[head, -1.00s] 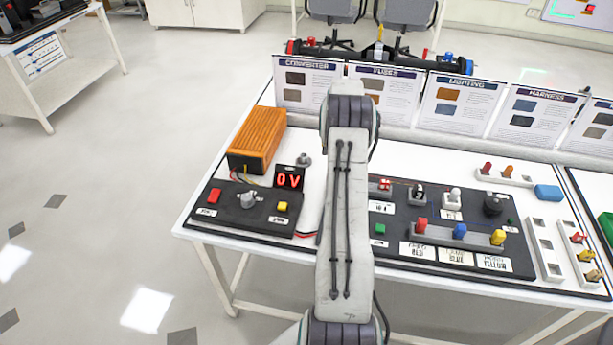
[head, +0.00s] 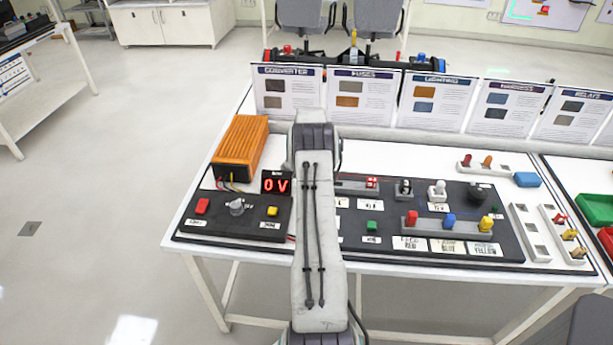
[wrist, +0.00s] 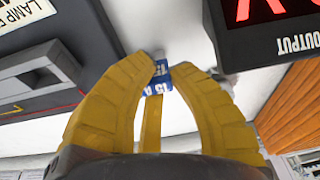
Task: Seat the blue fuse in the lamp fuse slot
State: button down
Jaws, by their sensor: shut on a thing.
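In the wrist view, my gripper (wrist: 160,72) has its yellow fingers closed around the blue fuse (wrist: 158,88), which carries white "15 A" lettering. The fuse is above the white bench top, between the dark panel and the output display. A label beginning "LAMP F" (wrist: 22,12) shows on the dark panel (wrist: 75,50) at the upper left; the slot itself is not clearly visible there. In the head view my arm hides the gripper and held fuse. The dark panel (head: 385,252) lies right of my arm, with a fuse row holding red, blue and yellow pieces.
The orange converter (head: 240,145), the red 0V display (head: 276,183) and a control box (head: 222,222) with a knob stand left of my arm. Upright cards (head: 360,97) line the bench's back. White fuse racks (head: 530,232) stand at the right.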

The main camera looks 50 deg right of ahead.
jog(key=shift+f, duration=0.1)
jog(key=c, duration=1.2)
grip_release()
